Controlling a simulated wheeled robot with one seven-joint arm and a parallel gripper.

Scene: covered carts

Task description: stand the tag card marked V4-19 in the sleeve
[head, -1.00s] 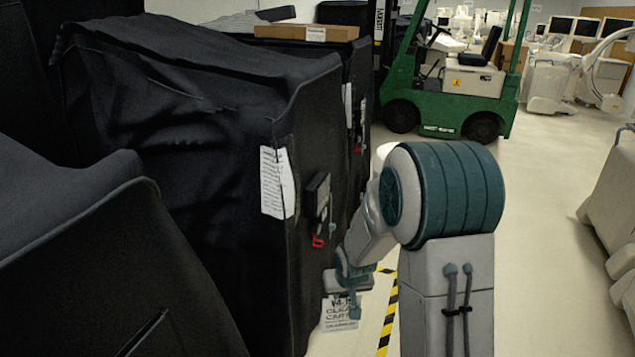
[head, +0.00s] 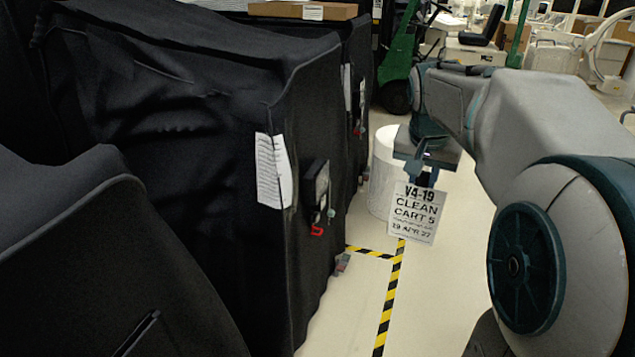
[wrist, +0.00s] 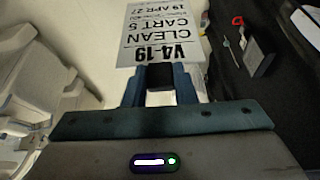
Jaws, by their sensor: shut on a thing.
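The white tag card (head: 416,213) reads V4-19, CLEAN, CART 5 and a date. My gripper (head: 427,174) is shut on its top edge, and the card hangs down in open air to the right of the black covered cart. In the wrist view the card (wrist: 163,35) shows upside down beyond the fingers of my gripper (wrist: 162,80). A dark flat holder (head: 316,188), which looks like the sleeve, is fixed to the cart's side with a red clip below. It also shows in the wrist view (wrist: 258,58), right of the card and apart from it. Its opening is not clear.
The black covered cart (head: 190,130) carries a printed sheet (head: 272,170). Another covered cart stands behind it. A white cylinder (head: 383,180) stands on the floor behind the card. Yellow-black tape (head: 388,305) marks the clear floor. A green forklift (head: 402,60) is farther back.

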